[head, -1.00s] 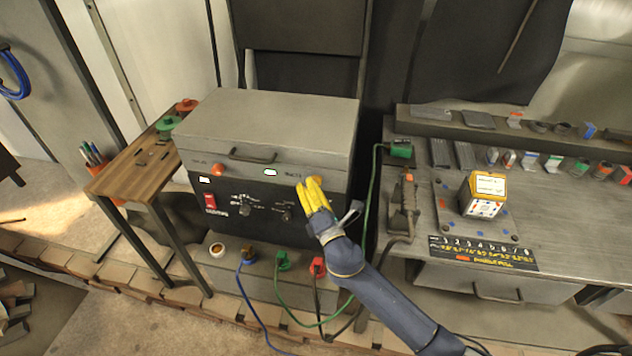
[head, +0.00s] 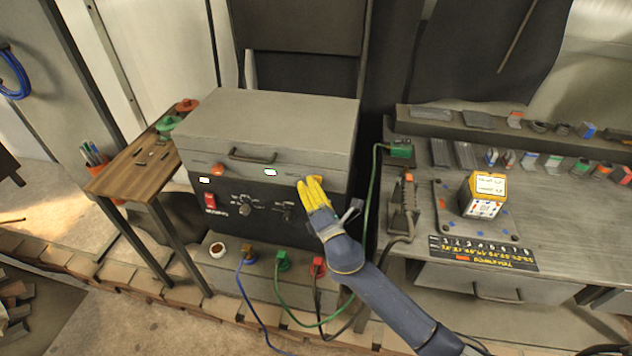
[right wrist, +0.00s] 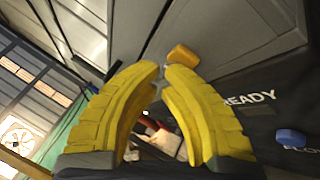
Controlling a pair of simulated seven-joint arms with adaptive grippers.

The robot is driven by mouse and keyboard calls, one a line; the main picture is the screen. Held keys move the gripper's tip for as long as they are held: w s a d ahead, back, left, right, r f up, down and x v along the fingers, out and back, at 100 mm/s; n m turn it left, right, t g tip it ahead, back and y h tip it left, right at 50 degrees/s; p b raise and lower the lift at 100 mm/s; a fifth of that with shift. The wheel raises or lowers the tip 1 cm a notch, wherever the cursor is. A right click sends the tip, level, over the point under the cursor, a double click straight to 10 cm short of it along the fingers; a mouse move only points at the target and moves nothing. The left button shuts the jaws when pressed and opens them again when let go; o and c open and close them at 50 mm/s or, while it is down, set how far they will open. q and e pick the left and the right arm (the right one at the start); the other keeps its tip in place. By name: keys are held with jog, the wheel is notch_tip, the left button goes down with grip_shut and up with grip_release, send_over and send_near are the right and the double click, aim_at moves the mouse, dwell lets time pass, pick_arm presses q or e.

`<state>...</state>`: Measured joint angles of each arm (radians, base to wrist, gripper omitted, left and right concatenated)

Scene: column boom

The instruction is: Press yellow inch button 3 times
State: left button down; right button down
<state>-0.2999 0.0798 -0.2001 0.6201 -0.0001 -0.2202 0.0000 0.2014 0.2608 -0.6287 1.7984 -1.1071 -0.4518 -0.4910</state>
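The yellow button (right wrist: 183,56) is a small amber block on the grey upper front of the machine in the right wrist view. It sits just beyond my right gripper's fingertips (right wrist: 162,73), close to the right finger's tip. I cannot tell whether they touch. The yellow fingers bow outward and their tips come together with nothing seen between them. In the head view my right gripper (head: 310,182) is at the right end of the machine's front panel, and its fingers largely cover the button. My left gripper is not in view.
The grey machine (head: 270,120) has a lid handle, a red switch (head: 210,202) and dials. A blue button (right wrist: 290,137) sits below the READY lettering. Cables are plugged in below. A workbench (head: 560,225) with a yellow-topped box (head: 484,193) stands to the right.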

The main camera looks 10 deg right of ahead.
jog(key=shift+s, duration=0.1)
jog(key=shift+s+a, duration=0.3)
jog(key=shift+s, duration=0.5)
jog(key=s, duration=0.1)
jog(key=s+a, duration=0.1)
jog(key=s, duration=0.2)
jog(key=shift+s+a, duration=0.35)
dwell(0.8)
